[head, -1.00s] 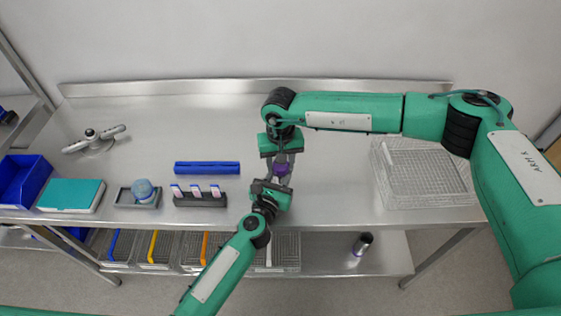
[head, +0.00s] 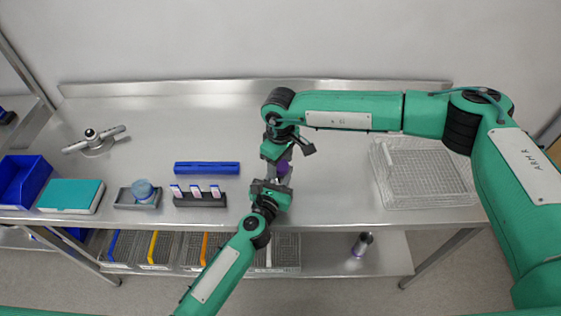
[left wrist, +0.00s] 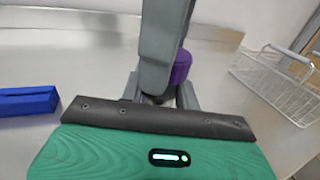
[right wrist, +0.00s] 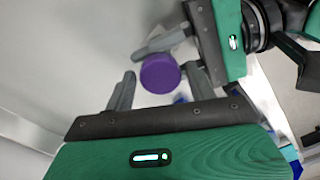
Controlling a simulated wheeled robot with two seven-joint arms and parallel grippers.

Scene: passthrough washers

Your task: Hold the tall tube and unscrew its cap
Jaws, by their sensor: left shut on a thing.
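The tall tube's purple cap (head: 284,168) is between my two grippers over the table; it also shows in the right wrist view (right wrist: 160,73). My left gripper (head: 275,182) is shut on the tube below the cap. The tube body is mostly hidden by the fingers. My right gripper (head: 281,158) is above it, its fingers on either side of the cap. In the right wrist view (right wrist: 158,82), gaps show between the cap and both fingers. In the left wrist view, a right finger partly covers the cap (left wrist: 181,66).
A wire basket (head: 381,156) stands at right. A blue bar (head: 207,168), a rack with several small white items (head: 200,201), a grey holder (head: 124,199) and a teal box (head: 71,194) are at left. A dark cylinder with a purple end (head: 362,243) is on the lower shelf.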

